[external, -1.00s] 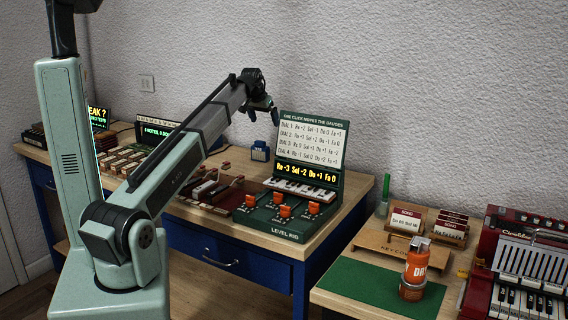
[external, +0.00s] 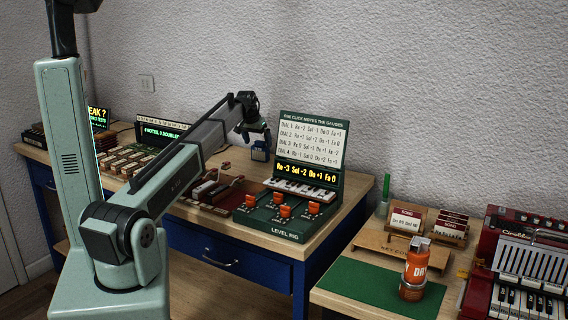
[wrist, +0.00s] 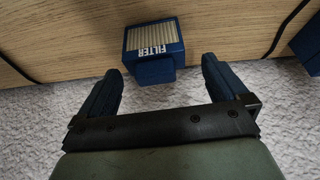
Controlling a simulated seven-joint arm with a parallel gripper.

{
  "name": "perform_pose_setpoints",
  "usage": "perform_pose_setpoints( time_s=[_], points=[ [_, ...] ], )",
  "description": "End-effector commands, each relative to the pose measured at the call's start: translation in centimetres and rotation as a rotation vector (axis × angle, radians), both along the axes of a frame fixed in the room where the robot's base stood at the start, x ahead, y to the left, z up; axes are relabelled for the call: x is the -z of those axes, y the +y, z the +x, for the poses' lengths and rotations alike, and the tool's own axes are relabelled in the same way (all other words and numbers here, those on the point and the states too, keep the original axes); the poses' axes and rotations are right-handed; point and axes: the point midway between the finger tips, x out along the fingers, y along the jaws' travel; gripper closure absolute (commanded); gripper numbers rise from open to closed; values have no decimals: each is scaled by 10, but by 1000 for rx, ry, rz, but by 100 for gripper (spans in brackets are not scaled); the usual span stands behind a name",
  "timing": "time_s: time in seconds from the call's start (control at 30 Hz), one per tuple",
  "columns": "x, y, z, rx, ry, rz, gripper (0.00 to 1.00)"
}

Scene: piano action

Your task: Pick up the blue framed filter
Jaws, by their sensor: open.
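The blue framed filter (wrist: 153,45) shows in the wrist view as a small blue block with a pale ribbed face and the word FILTER. It stands on the wooden table, near the wall. In the external view the filter (external: 260,150) is at the back of the table, left of the level rig, partly behind my gripper. My gripper (wrist: 160,82) is open and empty. Its two blue fingers point toward the filter, one to each side in the wrist view, with the filter just beyond the tips. In the external view my gripper (external: 254,136) is close to it.
The green level rig (external: 290,205) with orange knobs and an upright panel stands right of the filter. Wooden key parts (external: 215,188) lie in front. The textured wall (external: 350,60) is close behind. A dark blue object (wrist: 308,45) sits at the wrist view's right edge.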

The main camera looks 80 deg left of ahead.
Motion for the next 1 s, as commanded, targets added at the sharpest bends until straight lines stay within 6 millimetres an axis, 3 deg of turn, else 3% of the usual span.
perform_pose_setpoints(
  time_s=[0.17,0.5,0.8,1.0],
  points=[
    [7,1,3,0,1,-1,0],
    [44,10,15,0,1,-1,0],
    [49,11,16,0,-1,1,0],
    [49,11,16,0,0,0,19]
  ],
)
